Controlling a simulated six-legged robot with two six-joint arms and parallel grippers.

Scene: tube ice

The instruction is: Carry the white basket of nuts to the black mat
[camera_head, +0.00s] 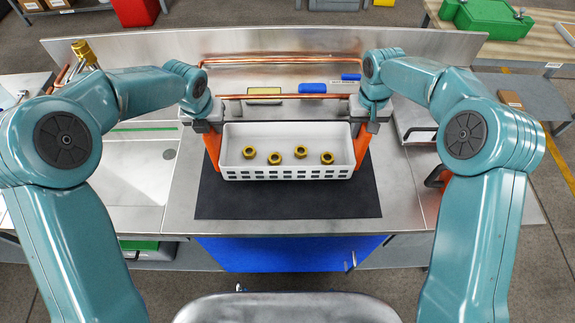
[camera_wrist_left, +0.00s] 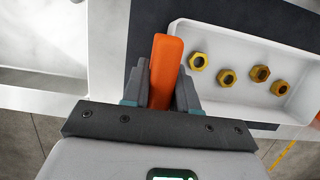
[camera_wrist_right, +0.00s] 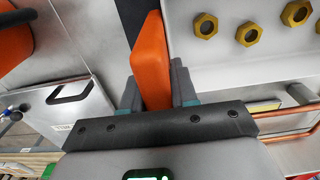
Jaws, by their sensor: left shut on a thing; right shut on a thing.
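The white basket (camera_head: 290,172) is upright over the back part of the black mat (camera_head: 290,205), its slotted front wall facing me. Whether it rests on the mat or hangs just above it I cannot tell. Several brass nuts (camera_head: 274,159) lie on its floor; they also show in the left wrist view (camera_wrist_left: 227,77) and the right wrist view (camera_wrist_right: 246,33). My left gripper (camera_wrist_left: 160,85) is shut on the basket's left orange handle (camera_wrist_left: 164,65). My right gripper (camera_wrist_right: 152,85) is shut on the right orange handle (camera_wrist_right: 151,60).
Copper pipes (camera_head: 280,60) run behind the basket, with blue pieces (camera_head: 312,88) and a yellow-green piece (camera_head: 264,91) near them. A metal backsplash (camera_head: 150,45) closes the rear. A metal case (camera_head: 418,125) lies to the right. The mat's front strip is bare.

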